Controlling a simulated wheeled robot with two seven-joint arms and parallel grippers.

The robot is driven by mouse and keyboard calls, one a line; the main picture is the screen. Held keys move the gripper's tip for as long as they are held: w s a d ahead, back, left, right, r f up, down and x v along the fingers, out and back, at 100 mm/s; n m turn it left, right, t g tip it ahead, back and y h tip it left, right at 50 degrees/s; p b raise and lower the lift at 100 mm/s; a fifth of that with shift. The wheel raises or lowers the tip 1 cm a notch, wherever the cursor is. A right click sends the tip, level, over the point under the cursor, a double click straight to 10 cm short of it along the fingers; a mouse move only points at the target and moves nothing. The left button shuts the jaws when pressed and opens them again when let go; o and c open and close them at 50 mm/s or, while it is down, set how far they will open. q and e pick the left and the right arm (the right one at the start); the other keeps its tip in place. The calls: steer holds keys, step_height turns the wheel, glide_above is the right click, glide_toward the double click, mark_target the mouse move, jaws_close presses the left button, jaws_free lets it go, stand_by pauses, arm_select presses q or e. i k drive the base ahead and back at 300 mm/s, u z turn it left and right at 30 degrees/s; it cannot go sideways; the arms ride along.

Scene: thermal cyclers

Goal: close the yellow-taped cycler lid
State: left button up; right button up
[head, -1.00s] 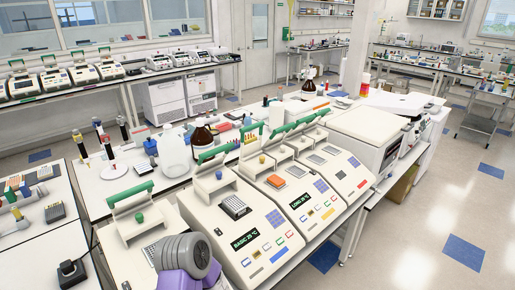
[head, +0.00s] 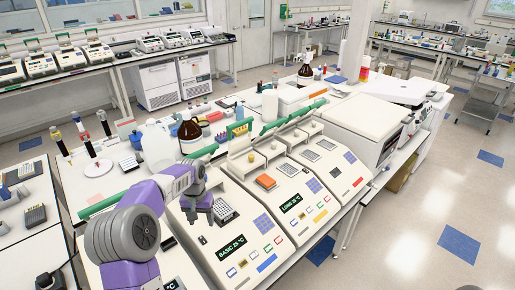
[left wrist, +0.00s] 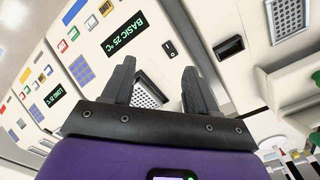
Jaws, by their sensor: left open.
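The yellow-taped cycler (head: 292,192) is the white machine whose display reads LONG, with a yellow strip (head: 320,215) on its sloped front. Its lid (head: 245,164) stands raised at the back, with a small knob on its inner face. My left gripper (head: 198,214) is open and empty, over the neighbouring BASIC cycler (head: 235,228), left of the yellow-taped one. In the left wrist view its fingers (left wrist: 158,88) are spread, with that cycler's grey block between them. My right gripper is out of view.
A red-taped cycler (head: 335,172) stands to the right. Another cycler sits mostly behind my left arm. Brown bottles (head: 190,134) and a white jug (head: 158,148) stand behind the row. Open floor lies to the right.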

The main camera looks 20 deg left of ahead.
mark_target(242, 163)
steer(key=i, duration=1.55)
